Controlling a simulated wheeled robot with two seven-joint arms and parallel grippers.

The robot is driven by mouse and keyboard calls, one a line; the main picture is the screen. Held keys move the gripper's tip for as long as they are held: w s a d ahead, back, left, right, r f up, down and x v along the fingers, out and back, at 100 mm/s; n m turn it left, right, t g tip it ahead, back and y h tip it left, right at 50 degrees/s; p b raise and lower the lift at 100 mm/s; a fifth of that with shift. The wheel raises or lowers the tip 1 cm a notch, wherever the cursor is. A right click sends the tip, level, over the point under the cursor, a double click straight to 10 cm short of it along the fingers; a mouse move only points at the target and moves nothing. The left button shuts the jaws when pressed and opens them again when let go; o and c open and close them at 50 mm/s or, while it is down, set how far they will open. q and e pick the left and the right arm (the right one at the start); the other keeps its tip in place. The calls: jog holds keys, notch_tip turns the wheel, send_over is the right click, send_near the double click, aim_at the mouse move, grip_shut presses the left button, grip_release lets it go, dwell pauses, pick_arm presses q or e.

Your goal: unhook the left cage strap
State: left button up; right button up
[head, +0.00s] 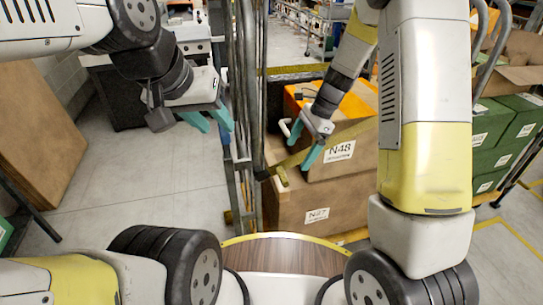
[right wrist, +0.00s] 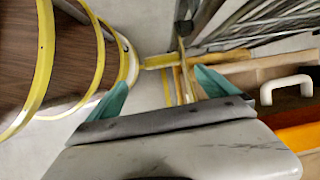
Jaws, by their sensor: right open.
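A yellow-olive strap (head: 345,134) runs slantwise across the front of the caged boxes in the head view. Its lower left end meets a dark fitting (head: 262,174) by the cage's upright. A yellow piece (head: 281,176) hangs there. In the right wrist view, a yellow strap part (right wrist: 160,61) lies ahead, near the upright (right wrist: 203,18). My right gripper (head: 304,143) is open, in front of the boxes and just above the strap's left part; nothing shows between its fingers. My left gripper (head: 209,122) is open and empty, left of the cage. Whether the strap is hooked is unclear.
Cardboard boxes marked N48 (head: 342,153) and N27 (head: 317,215) stand in the cage. A white handle (head: 290,131) is beside my right gripper. Green boxes (head: 492,125) stand on the right. A brown panel (head: 35,130) leans at the left; the floor (head: 130,180) between is clear.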

aim_at(284, 174)
jog(key=x, duration=1)
jog(key=shift+w+a, duration=0.25)
jog(key=shift+w, duration=0.05)
